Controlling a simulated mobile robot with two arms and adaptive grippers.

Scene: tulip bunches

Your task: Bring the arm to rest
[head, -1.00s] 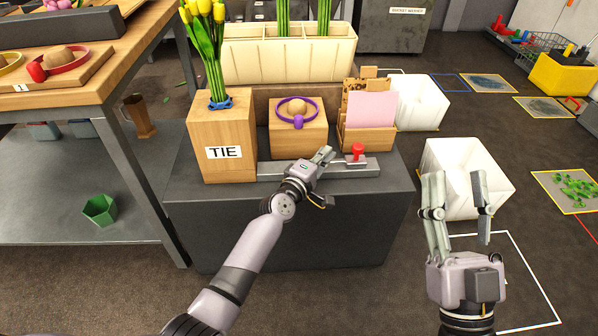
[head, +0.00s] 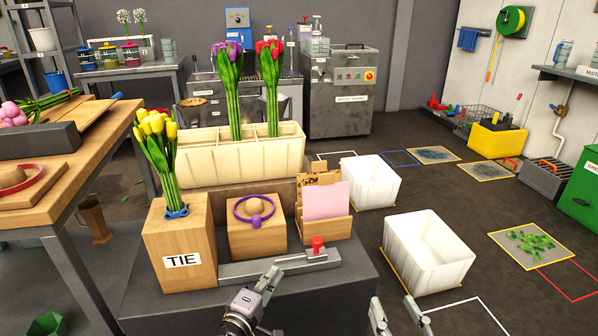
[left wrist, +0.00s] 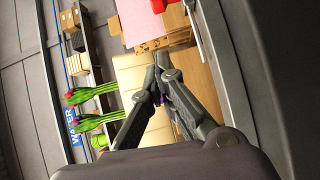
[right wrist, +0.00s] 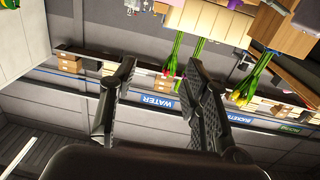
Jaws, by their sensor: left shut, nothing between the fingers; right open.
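My left gripper (head: 270,278) is shut and empty at the bottom of the head view. It is just in front of the grey metal bar (head: 250,271) with the red knob (head: 317,243). In the left wrist view its fingertips (left wrist: 161,62) are together with nothing between them. My right gripper (head: 397,308) is open and empty at the bottom edge of the head view, right of the dark bench (head: 345,290); only its fingertips show there. In the right wrist view its fingers (right wrist: 161,68) stand apart with nothing between them.
Yellow tulips with a blue tie (head: 158,140) stand in the wooden TIE block (head: 180,235). A purple ring (head: 253,208) rests on another block. Purple and red tulips stand in the cream planter (head: 200,160). A white bin (head: 425,255) stands on the floor at right.

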